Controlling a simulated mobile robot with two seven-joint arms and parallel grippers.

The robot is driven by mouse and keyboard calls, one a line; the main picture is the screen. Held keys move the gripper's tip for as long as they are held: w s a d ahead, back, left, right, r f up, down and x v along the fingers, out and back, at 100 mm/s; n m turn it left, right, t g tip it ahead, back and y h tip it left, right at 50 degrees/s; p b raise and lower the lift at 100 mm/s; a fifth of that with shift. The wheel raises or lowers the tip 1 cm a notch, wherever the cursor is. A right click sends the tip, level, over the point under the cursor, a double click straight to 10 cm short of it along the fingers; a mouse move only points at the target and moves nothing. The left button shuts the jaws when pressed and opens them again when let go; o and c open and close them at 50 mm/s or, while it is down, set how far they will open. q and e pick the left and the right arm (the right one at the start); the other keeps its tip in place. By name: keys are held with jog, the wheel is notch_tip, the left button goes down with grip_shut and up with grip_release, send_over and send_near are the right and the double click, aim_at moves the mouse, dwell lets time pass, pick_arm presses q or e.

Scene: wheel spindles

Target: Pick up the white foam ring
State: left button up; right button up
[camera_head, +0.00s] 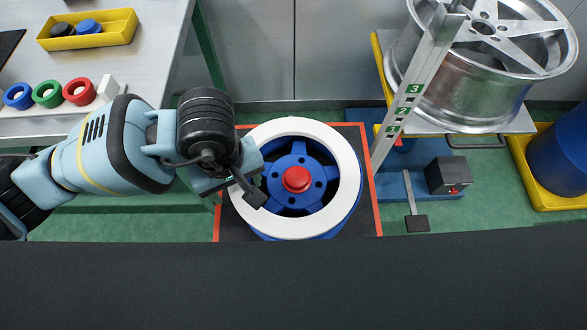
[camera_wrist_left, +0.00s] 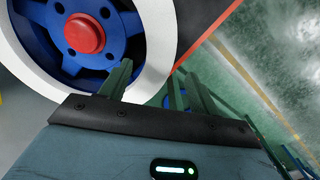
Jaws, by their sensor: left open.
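The white foam ring (camera_head: 350,182) lies flat on top of a blue wheel (camera_head: 322,192) with a red centre cap (camera_head: 296,179). My left gripper (camera_head: 248,190) is at the left side of the ring and covers part of its band. In the left wrist view the ring (camera_wrist_left: 157,45) shows large at the upper left. The open left gripper's fingers (camera_wrist_left: 152,85) appear on either side of the ring's band, one towards the hole and one outside. I cannot tell whether they touch it. My right gripper is not in view.
The wheel stands on a dark mat with a red border (camera_head: 372,205). A silver rim (camera_head: 470,85) sits on a stand at the right, by a numbered post (camera_head: 409,90). A table (camera_head: 160,60) at the left holds a yellow tray (camera_head: 118,27) and coloured rings. A dark surface fills the bottom.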

aim_at(240, 195)
pick_arm(q)
jog(key=shift+f, duration=1.8)
jog(key=c, duration=1.1)
jog(key=shift+w+r, duration=0.1)
jog(key=shift+r, duration=0.05)
